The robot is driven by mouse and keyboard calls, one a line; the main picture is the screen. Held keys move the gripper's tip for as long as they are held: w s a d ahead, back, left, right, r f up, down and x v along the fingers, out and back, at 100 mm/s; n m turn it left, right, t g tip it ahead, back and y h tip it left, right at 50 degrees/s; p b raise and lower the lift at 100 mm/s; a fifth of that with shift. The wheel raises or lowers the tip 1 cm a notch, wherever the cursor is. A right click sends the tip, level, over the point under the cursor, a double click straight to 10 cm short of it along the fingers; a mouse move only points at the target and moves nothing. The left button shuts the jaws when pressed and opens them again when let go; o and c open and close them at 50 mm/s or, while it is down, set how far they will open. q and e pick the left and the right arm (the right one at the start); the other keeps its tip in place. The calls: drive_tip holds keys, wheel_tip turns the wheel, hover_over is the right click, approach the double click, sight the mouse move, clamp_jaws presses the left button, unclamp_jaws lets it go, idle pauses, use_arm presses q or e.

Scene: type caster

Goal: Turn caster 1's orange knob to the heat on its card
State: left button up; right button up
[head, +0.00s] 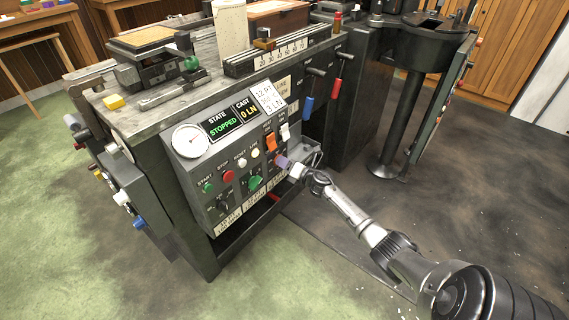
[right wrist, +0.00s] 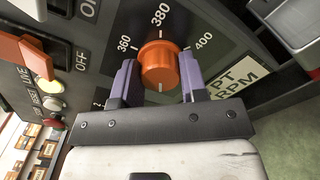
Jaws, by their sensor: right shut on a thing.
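The orange knob (right wrist: 159,65) is on the dark panel in the right wrist view, below the marks 360, 380 and 400. A small white line shows on its lower side; I cannot tell the exact setting. My right gripper (right wrist: 158,82) is shut on the knob, with one purple finger on each side. In the head view, the right gripper (head: 284,162) reaches the caster's panel (head: 200,163) and hides the knob. A white card (head: 268,97) on top of the panel reads "12 PT" and "3 LN"; its middle line is too small to read. My left gripper is not in view.
A state display (head: 223,123) reads STOPPED. Several buttons, a green knob (head: 255,182), an orange switch (head: 271,142) and a white switch (head: 285,132) crowd close to the gripper. The floor in front is free.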

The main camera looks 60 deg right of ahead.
drive_tip(key=m+p, duration=0.9)
drive_tip(key=m, duration=1.4)
drive_tip(key=shift+a+f, duration=0.1)
drive_tip(key=shift+f, duration=0.05)
drive_tip(key=shift+m, duration=0.4)
idle(0.3)
